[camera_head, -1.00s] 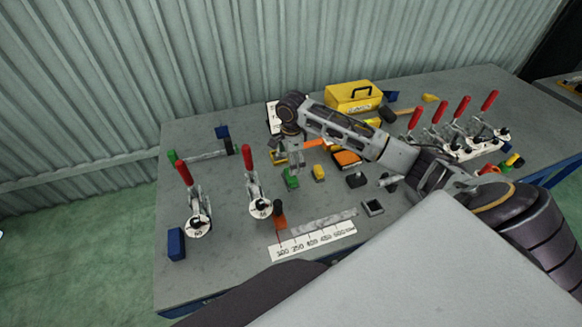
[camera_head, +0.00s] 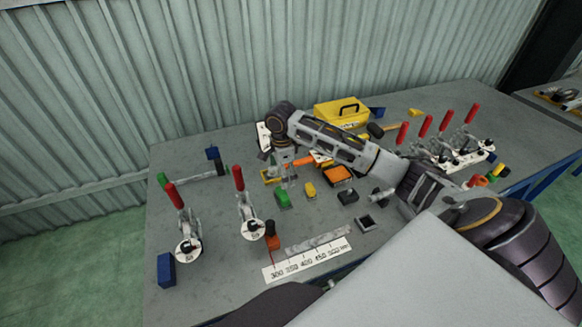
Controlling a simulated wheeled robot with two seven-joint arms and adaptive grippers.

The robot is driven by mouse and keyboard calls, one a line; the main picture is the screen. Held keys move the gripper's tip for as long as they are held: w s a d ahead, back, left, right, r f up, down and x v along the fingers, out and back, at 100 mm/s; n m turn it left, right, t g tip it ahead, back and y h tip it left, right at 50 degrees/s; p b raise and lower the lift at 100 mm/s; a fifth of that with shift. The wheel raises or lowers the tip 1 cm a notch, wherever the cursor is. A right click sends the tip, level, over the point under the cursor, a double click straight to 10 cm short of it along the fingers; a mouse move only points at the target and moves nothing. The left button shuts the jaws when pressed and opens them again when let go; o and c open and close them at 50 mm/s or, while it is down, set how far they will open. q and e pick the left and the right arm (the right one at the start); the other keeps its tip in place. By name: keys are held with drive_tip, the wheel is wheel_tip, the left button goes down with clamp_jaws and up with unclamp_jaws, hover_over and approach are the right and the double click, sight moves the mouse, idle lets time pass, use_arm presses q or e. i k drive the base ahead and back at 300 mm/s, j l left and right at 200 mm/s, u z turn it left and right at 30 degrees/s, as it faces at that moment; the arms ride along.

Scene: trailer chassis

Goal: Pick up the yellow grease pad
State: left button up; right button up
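The small yellow block (camera_head: 310,190), which looks like the yellow grease pad, lies on the grey workbench (camera_head: 215,262), just right of a green block (camera_head: 283,198). My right arm reaches in from the right, and its gripper (camera_head: 287,176) points down above the table, just behind the green block and left of the yellow one. The gripper is apart from the yellow block. Its fingers are too small to tell whether they are open. My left gripper is not in view.
Red-handled toggle clamps stand at left (camera_head: 190,240), centre (camera_head: 250,222) and right (camera_head: 440,148). An orange-black block (camera_head: 338,174), a dark block (camera_head: 348,197) and a grey square socket (camera_head: 366,223) lie nearby. A yellow toolbox (camera_head: 342,112) stands behind my arm. A white ruler plate (camera_head: 305,261) lies in front.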

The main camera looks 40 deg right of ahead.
sight(309, 191)
drive_tip(key=z, duration=1.35)
